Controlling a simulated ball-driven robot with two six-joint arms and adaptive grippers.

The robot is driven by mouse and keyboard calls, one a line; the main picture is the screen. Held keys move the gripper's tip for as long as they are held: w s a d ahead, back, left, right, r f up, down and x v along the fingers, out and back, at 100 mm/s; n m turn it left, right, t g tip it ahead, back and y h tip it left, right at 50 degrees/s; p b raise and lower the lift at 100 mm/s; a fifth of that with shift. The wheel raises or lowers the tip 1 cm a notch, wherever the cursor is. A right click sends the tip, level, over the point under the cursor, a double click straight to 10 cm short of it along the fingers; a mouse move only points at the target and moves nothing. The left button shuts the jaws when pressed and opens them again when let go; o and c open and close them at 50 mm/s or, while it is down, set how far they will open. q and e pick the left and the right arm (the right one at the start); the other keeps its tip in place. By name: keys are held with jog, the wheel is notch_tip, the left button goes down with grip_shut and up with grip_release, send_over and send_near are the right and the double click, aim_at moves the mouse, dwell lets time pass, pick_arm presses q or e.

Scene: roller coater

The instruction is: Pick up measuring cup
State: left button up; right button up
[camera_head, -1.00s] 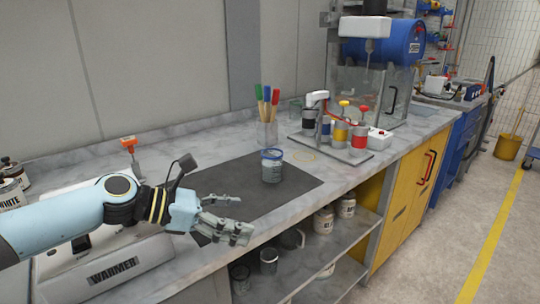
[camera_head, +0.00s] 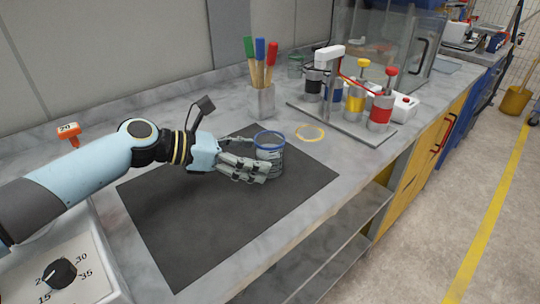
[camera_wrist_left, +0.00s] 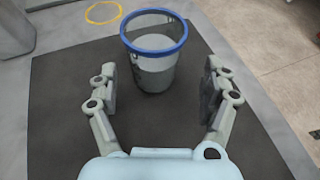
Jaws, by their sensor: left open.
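The measuring cup (camera_head: 270,147) is clear with a blue rim and stands upright on the dark mat (camera_head: 215,228). In the left wrist view the cup (camera_wrist_left: 154,62) stands just ahead of the fingertips, centred between them, with grey contents or a grey lower part. My left gripper (camera_head: 257,158) is open beside the cup, with its near finger in front of the cup's lower part. In the left wrist view my left gripper (camera_wrist_left: 158,80) shows a finger on each side and nothing held. My right gripper is not in view.
A holder (camera_head: 261,101) with brushes stands behind the cup. A rack with paint cylinders (camera_head: 381,112) stands to the right, and a yellow ring (camera_head: 310,133) lies on the counter. A warmer with a dial (camera_head: 60,274) is at the lower left. The mat's front is clear.

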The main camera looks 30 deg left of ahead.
aim_at(272, 155)
pick_arm(q)
jog(key=shift+w+d+f, duration=0.1)
jog(key=shift+w+f, duration=0.05)
jog(key=shift+w, duration=0.15)
jog(key=x, duration=0.4)
jog(key=shift+w, duration=0.4)
jog(key=shift+w+d+f, duration=0.1)
jog(key=shift+f, duration=0.05)
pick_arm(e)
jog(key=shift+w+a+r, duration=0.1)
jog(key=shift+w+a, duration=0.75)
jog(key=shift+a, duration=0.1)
pick_arm(q)
jog(key=c, duration=1.4)
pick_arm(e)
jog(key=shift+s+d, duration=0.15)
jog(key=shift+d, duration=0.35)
